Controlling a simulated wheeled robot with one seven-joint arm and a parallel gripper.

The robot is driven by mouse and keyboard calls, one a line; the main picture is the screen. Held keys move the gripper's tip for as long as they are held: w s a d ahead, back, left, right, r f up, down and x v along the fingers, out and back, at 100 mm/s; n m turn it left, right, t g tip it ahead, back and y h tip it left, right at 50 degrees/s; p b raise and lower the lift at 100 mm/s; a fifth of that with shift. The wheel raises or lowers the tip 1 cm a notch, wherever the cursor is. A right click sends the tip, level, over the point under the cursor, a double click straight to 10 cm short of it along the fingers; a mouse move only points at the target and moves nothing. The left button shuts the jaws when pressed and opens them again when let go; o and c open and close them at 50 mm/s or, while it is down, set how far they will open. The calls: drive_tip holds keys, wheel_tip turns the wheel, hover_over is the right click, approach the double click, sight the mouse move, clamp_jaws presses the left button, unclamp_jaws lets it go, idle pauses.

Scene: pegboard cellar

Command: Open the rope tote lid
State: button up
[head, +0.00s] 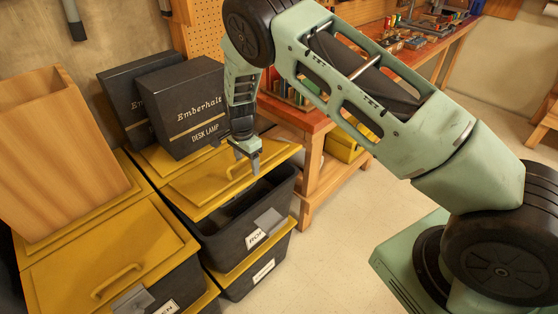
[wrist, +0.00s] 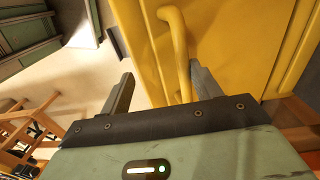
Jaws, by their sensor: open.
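The rope tote (head: 222,247) is a black bin with a white label, partly readable as "RO", and a grey latch on its front. Its yellow lid (head: 200,190) is tilted up at the front, and the dark inside shows below it. My gripper (head: 250,160) is at the lid's handle (head: 232,168), near the raised front edge. In the wrist view my gripper (wrist: 161,72) is open, and the yellow handle (wrist: 178,45) reaches between the fingers, closer to the right one. I cannot tell whether a finger touches it. The lid (wrist: 235,40) fills the upper right there.
Two black lamp boxes (head: 187,108) stand behind the lid. Another yellow-lidded tote (head: 110,255) is at left, with a wooden box (head: 60,150) behind it. A second tote (head: 258,270) is underneath.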

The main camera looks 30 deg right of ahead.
drive_tip(key=o, duration=0.8)
drive_tip(key=s, duration=0.1)
drive_tip(key=s+d+r+p, duration=0.1)
drive_tip(key=shift+s+r, duration=0.2)
drive_tip(key=shift+s, duration=0.15)
drive_tip(key=shift+s+d+r+p, duration=0.1)
drive_tip(key=shift+s+p, duration=0.1)
drive_tip(key=shift+p, duration=0.15)
drive_tip(key=shift+s+d+r, duration=0.1)
drive_tip(key=shift+s+r, duration=0.05)
drive_tip(key=shift+s+d+r+p, duration=0.15)
drive_tip(key=shift+s+r+p, duration=0.2)
drive_tip(key=shift+s, duration=0.1)
drive_tip(key=c, duration=1.1)
drive_tip(key=shift+o, duration=0.2)
drive_tip(key=s+d+r+p, duration=0.3)
drive_tip(key=s+r+p, duration=0.2)
drive_tip(key=s, duration=0.5)
drive_tip(key=shift+s+r, duration=0.2)
drive_tip(key=shift+r, duration=0.6)
